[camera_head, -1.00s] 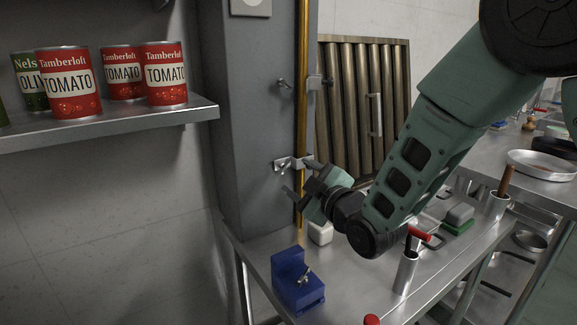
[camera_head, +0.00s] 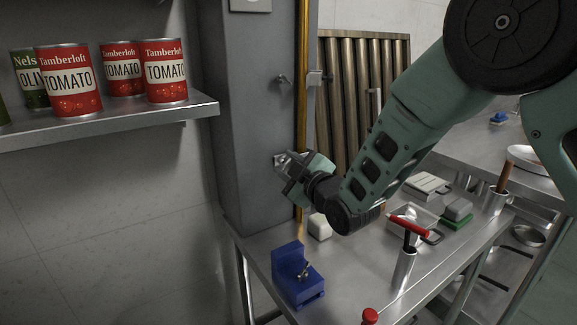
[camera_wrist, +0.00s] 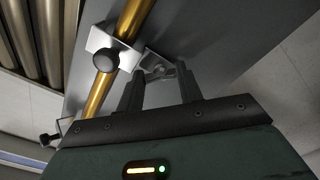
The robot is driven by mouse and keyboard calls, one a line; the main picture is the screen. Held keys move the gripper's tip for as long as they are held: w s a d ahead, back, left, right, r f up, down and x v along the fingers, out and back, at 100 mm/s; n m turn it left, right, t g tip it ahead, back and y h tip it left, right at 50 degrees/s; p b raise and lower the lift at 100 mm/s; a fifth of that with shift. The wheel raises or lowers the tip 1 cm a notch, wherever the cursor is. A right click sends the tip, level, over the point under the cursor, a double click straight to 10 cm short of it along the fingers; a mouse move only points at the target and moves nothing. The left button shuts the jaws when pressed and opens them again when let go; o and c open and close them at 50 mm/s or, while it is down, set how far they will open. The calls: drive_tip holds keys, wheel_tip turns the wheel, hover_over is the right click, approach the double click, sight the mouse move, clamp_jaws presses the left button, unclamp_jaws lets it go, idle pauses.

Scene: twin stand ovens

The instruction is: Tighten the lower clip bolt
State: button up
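The lower clip (camera_head: 279,160) is a metal bracket on the grey column, beside the brass pipe (camera_head: 302,60). My gripper (camera_head: 288,172) is right at it and hides most of it in the head view. In the wrist view the clip (camera_wrist: 97,38) wraps the pipe, with a round dark knob (camera_wrist: 105,61) in front. Its metal tab (camera_wrist: 160,66) carries a small metal piece, perhaps the bolt, seen between and just beyond my fingertips. My gripper (camera_wrist: 160,72) is open, its fingers apart; I cannot tell whether they touch anything.
The upper clip (camera_head: 315,79) sits higher on the pipe, with a small bolt (camera_head: 283,79) to its left. Below are a steel table (camera_head: 345,270), a blue block fixture (camera_head: 290,265) and a red-handled tool in a metal holder (camera_head: 403,269). A shelf (camera_head: 120,121) with cans is at left.

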drive_tip(key=shift+f+m+b, duration=0.1)
drive_tip(key=shift+m+b, duration=0.2)
drive_tip(key=shift+b, duration=0.15)
drive_tip(key=m+b, duration=0.5)
drive_tip(key=m, duration=0.1)
drive_tip(key=shift+f+m+b, duration=0.1)
drive_tip(key=shift+m+b, duration=0.2)
drive_tip(key=shift+b, duration=0.1)
drive_tip(key=shift+m, duration=0.4)
drive_tip(key=shift+f+b, duration=0.1)
drive_tip(key=shift+b, duration=0.2)
